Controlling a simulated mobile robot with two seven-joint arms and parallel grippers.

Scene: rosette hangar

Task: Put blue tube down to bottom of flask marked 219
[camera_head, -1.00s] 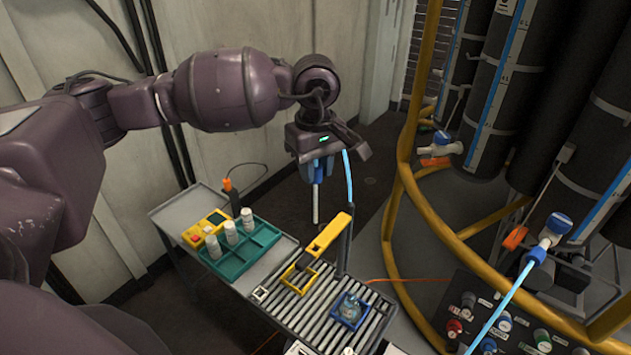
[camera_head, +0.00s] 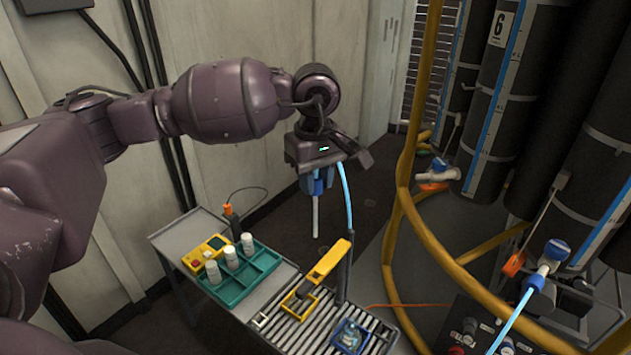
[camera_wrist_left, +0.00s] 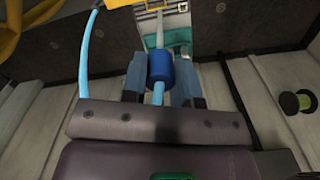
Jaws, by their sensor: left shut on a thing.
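My left gripper (camera_head: 317,182) is shut on the blue tube's blue collar, which also shows between the fingers in the left wrist view (camera_wrist_left: 160,68). The tube's pale thin end (camera_head: 316,217) points straight down in free air. Its light-blue hose (camera_head: 347,195) hangs down to the right of the gripper. A small clear flask (camera_head: 350,336) stands in a blue square holder on the roller bench, below and to the right of the tube's tip, well apart from it. Its marking is too small to read. My right gripper is out of view.
A yellow lever clamp (camera_head: 325,265) and a dark post stand on the roller bench (camera_head: 285,335) between tube and flask. A teal rack (camera_head: 262,268) with white bottles and a yellow device (camera_head: 206,252) are left. A yellow pipe frame (camera_head: 440,240) and dark cylinders fill the right.

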